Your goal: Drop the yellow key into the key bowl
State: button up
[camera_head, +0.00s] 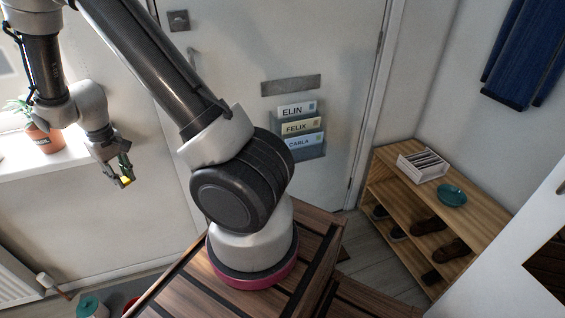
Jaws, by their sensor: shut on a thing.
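My gripper (124,181) hangs at the left, in front of the wall below the window sill. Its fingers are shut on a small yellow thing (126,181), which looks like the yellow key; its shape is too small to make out. A teal bowl (452,194) sits on top of the wooden shoe shelf (481,214) at the right. It looks like the key bowl, and no key can be made out in it. My gripper is far to the left of the bowl, across the picture.
A white slotted box (423,165) stands beside the bowl. Shoes (428,226) are on the lower shelves. A potted plant (43,139) stands on the window sill. The door (250,50) bears name cards (298,110). My arm crosses the middle.

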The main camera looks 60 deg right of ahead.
aim_at(450, 199)
jog(key=k+z, duration=0.1)
jog(key=z, duration=0.85)
jog(key=k+l+z, duration=0.1)
jog(key=z, duration=0.35)
jog(key=i+j+z, duration=0.15)
jog(key=z, duration=0.3)
jog(key=i+j+z, duration=0.15)
jog(key=z, duration=0.35)
jog(key=i+j+z, duration=0.1)
jog(key=j+z, duration=0.2)
jog(key=z, duration=0.15)
